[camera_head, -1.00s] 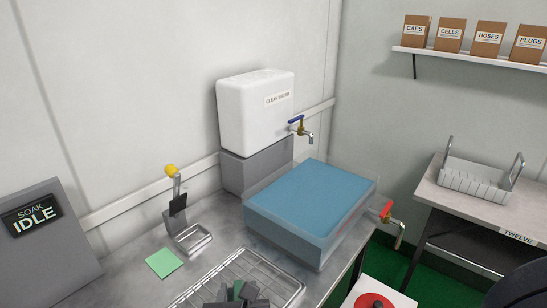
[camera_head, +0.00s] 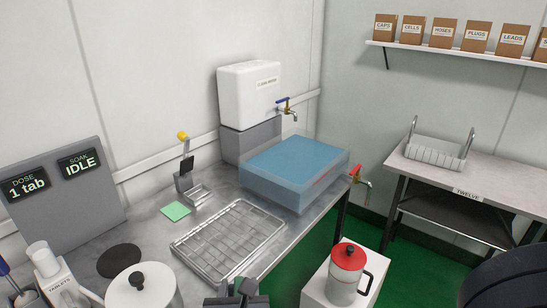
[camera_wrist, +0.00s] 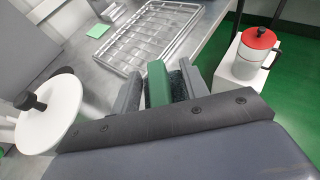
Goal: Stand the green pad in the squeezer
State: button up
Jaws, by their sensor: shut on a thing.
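The squeezer (camera_head: 187,182) stands upright on the steel counter, with a yellow knob on its lever, a black plate and a metal frame at its foot. My gripper (camera_head: 240,287) is shut on a dark green pad, which shows between the fingers in the wrist view (camera_wrist: 157,82). The pad is held clear of the counter, in front of the wire rack and well short of the squeezer. A pale green flat square (camera_head: 175,211) lies on the counter in front of the squeezer; it also shows in the wrist view (camera_wrist: 99,28).
An empty wire rack (camera_head: 228,241) lies between my gripper and the squeezer. A blue-filled clear tank (camera_head: 296,172) is to its right. A white lidded pot (camera_head: 141,288) and a black disc (camera_head: 119,260) are at left. A red-lidded jug (camera_head: 346,275) stands right, on a white block.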

jog(key=shift+w+d+f+h, duration=0.2)
jog(key=shift+w+d+h, duration=0.25)
jog(key=shift+w, duration=0.4)
jog(key=w+d+f+m+g+h, duration=0.1)
jog(key=w+d+f+m+h, duration=0.1)
jog(key=w+d+f, duration=0.4)
jog(key=w+d+f+m+h, duration=0.15)
jog(key=w+d, duration=0.25)
jog(key=d, duration=0.4)
jog(key=w+d+f+m+g+h, duration=0.1)
jog(key=w+d+f+m+h, duration=0.2)
jog(key=w+d, duration=0.3)
notch_tip(320, 180, up, 18)
jog(key=w+d+n+t+y+p, duration=0.1)
jog(key=n+y+p, duration=0.1)
jog(key=p, duration=1.2)
jog(key=shift+w+r, duration=0.15)
